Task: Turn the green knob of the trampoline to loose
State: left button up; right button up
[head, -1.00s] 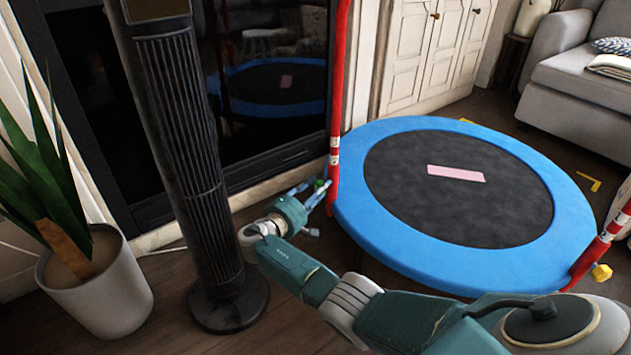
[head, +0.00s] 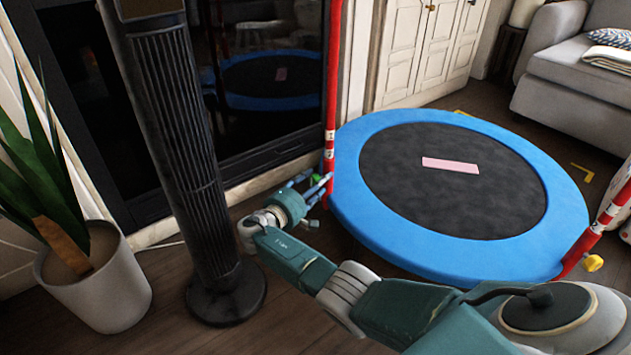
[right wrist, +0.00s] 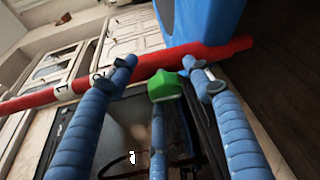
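The trampoline has a blue rim (head: 380,235), a black mat and a red pole (head: 331,110). Its green knob (head: 316,180) is low on the red pole at the near left side of the trampoline, and shows larger in the right wrist view (right wrist: 165,87). My right gripper (right wrist: 160,68) has its blue fingers spread open around the knob, two to its sides and one below it. The knob sits between the fingertips; I cannot tell whether any finger touches it. In the head view, the fingers partly hide the knob. My left gripper is not in view.
A black tower fan (head: 190,150) stands left of my right arm, with a potted plant (head: 95,285) beyond it. A dark glass fireplace (head: 265,130) is behind the gripper. A yellow knob (head: 593,263) is on the trampoline's right side. A grey sofa (head: 565,75) stands at upper right.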

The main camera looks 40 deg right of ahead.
jog(key=shift+w+a, duration=0.15)
jog(key=shift+a, duration=0.05)
jog(key=v, duration=1.2)
jog(key=shift+d+r, duration=0.1)
